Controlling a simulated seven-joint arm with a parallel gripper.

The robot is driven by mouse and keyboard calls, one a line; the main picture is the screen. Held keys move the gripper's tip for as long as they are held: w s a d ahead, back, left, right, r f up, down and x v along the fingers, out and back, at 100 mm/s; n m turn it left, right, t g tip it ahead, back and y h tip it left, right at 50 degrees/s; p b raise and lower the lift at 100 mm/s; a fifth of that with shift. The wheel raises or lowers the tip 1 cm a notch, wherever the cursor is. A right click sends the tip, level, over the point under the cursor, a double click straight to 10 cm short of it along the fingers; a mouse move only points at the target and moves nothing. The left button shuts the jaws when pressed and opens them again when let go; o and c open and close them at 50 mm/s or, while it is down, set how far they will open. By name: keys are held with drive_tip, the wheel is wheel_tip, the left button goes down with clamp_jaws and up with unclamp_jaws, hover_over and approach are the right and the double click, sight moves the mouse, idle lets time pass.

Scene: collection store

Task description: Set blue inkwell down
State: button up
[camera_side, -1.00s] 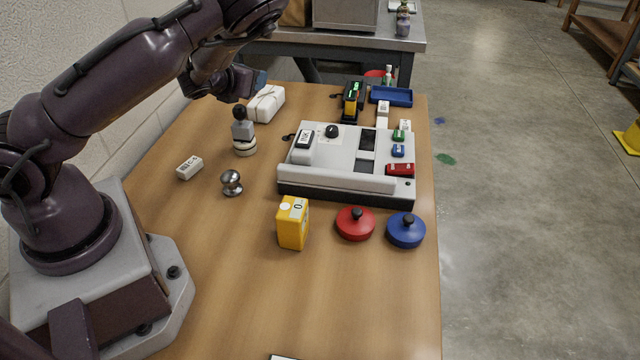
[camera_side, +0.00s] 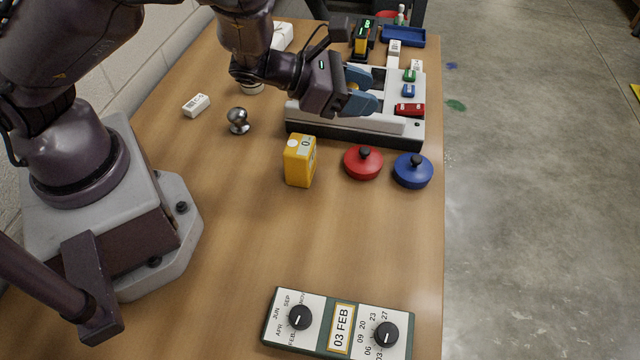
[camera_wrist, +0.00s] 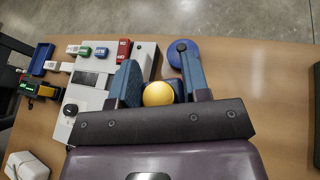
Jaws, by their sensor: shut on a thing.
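My gripper (camera_side: 362,90) has blue fingers and is over the middle of the grey-white machine (camera_side: 380,126) in the side view. In the wrist view the fingers (camera_wrist: 161,85) are on both sides of a thing with a round yellow top and a dark blue part beside it, which appears to be the blue inkwell (camera_wrist: 158,94). The gripper is shut on it. In the side view the fingers mostly hide it, and its underside cannot be seen. A blue round pot with a black knob (camera_side: 413,172) stands on the table at the right edge, apart from the gripper.
A red knobbed pot (camera_side: 363,164) and a yellow block (camera_side: 300,162) stand in front of the machine. A red block (camera_side: 410,109) lies on the machine's right. A blue tray (camera_side: 403,37) is behind. A date panel (camera_side: 340,324) lies at the front; the table between is clear.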

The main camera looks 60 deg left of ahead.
drive_tip(key=s+d+f+m+g+h, duration=0.3)
drive_tip(key=s+d+f+m+h, duration=0.1)
drive_tip(key=s+d, duration=0.15)
drive_tip(key=m+g+h, duration=0.2)
drive_tip(key=m+g, duration=0.2)
hover_over(327, 242)
wheel_tip(327, 242, down, 7)
drive_tip(key=shift+r, duration=0.1)
drive_tip(key=shift+f, duration=1.95)
drive_tip(key=o, duration=1)
drive_tip(key=shift+f, duration=0.15)
drive_tip(key=shift+c, duration=0.2)
